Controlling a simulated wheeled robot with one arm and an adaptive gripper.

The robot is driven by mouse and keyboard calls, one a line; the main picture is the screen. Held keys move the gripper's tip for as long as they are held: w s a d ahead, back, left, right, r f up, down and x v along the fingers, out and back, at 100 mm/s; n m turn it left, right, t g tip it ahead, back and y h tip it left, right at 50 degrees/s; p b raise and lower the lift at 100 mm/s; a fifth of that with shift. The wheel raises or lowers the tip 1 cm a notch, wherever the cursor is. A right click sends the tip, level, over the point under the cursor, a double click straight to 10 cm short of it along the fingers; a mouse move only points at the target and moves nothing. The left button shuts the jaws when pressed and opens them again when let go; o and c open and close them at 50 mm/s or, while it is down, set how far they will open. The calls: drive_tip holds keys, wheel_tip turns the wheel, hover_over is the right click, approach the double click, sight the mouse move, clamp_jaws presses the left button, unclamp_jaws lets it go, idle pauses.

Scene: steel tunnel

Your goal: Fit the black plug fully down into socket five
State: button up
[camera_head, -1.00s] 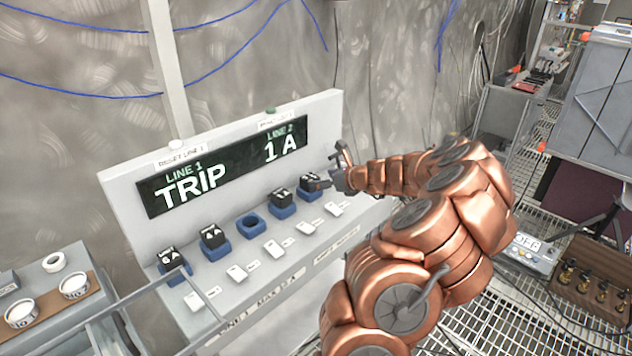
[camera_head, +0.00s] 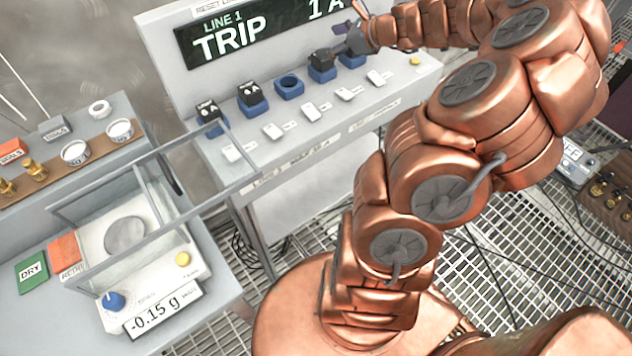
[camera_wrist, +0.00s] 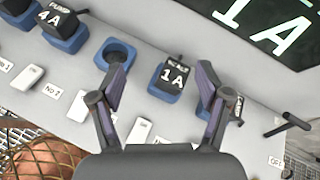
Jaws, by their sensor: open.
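The pale panel (camera_head: 300,122) carries a row of blue sockets. The middle socket (camera_head: 289,87) is empty; it also shows in the wrist view (camera_wrist: 115,58). Right of it, a black plug marked 1 A (camera_wrist: 174,75) sits in the fourth blue socket (camera_head: 322,73). The last socket in the row, socket five (camera_head: 353,61), is largely hidden by my gripper; dark and blue parts show behind my right finger, and I cannot tell how deep any plug sits there. My gripper (camera_wrist: 163,74) is open, its fingers spread to either side of the 1 A plug.
Two more plugged sockets (camera_head: 252,99) stand left of the empty one. White switches (camera_head: 310,109) line the front. The display (camera_head: 250,36) reads LINE 1 TRIP. A glass-sided scale (camera_head: 125,235) reading -0.15 g stands at lower left. Steel grating covers the floor.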

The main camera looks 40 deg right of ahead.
drive_tip(key=s+a+r+n+g+y, duration=0.15)
drive_tip(key=s+a+n+g, duration=0.25)
drive_tip(key=a+n, duration=0.7)
drive_tip(key=s+a+n+g+y, duration=0.2)
drive_tip(key=s+a+n+g, duration=0.15)
drive_tip(key=a, duration=1.35)
drive_tip(key=s+a+f+n+g+h, duration=0.25)
drive_tip(key=s+a+n, duration=0.45)
drive_tip(key=s, duration=0.4)
drive_tip(key=s+d+f+n+g+h, duration=0.1)
drive_tip(key=s+d+n+g+h, duration=0.2)
drive_tip(key=s+n, duration=0.5)
drive_tip(key=shift+s+d+h, duration=0.6)
drive_tip(key=shift+s, duration=2.55)
